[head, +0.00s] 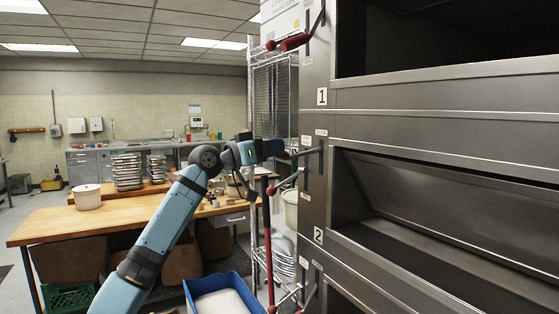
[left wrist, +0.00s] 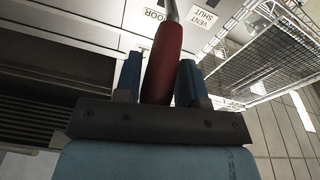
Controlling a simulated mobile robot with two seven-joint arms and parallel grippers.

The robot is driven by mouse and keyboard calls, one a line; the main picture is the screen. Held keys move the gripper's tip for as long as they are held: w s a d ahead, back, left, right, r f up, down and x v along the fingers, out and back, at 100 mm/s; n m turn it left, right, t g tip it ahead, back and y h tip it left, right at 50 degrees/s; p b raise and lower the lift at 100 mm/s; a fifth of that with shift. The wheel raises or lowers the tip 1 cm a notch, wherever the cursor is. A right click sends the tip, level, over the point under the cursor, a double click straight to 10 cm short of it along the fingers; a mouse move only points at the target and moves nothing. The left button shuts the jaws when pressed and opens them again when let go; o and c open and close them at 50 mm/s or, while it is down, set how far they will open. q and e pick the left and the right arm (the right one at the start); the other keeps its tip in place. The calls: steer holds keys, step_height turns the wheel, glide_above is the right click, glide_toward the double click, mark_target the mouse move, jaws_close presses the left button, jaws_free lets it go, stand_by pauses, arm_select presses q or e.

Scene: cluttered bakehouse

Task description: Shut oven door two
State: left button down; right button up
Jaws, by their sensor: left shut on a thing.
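Oven door two (head: 450,212) is a dark metal panel in the opening beside the "2" plate (head: 318,235). It leans tilted inside the frame, with an open dark gap below it. My left gripper (head: 276,148) is at the oven's left edge, at the height of that opening's top. In the left wrist view its two blue fingers are shut on a red lever handle (left wrist: 163,70), with a metal rod running on from it. A "DOOR" label and a "VENT SHUT" label show near the rod. My right gripper is not in view.
Another red-handled lever (head: 293,42) is higher up, and others sit below my gripper. The upper oven opening (head: 440,35) is dark. A wire rack (head: 272,95) stands behind my gripper. A wooden table (head: 110,217) and a blue tub (head: 222,287) are to the left.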

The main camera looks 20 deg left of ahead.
arm_select(q)
steer(key=shift+w+d+r+p, duration=0.15)
steer(key=shift+r+p, duration=0.1)
steer(key=shift+r, duration=0.6)
steer(key=shift+d+r+p, duration=0.1)
steer(key=shift+r+p, duration=0.1)
steer(key=shift+r, duration=0.65)
steer(key=c, duration=0.9)
jaws_free()
steer(key=shift+o, duration=0.5)
steer(key=shift+w+d, duration=0.1)
steer(key=shift+d, duration=0.15)
steer(key=shift+s+a+f, duration=0.2)
steer(key=shift+s+a, duration=0.05)
steer(key=shift+a, duration=0.1)
steer(key=b+v, duration=0.4)
steer(key=v, duration=0.9)
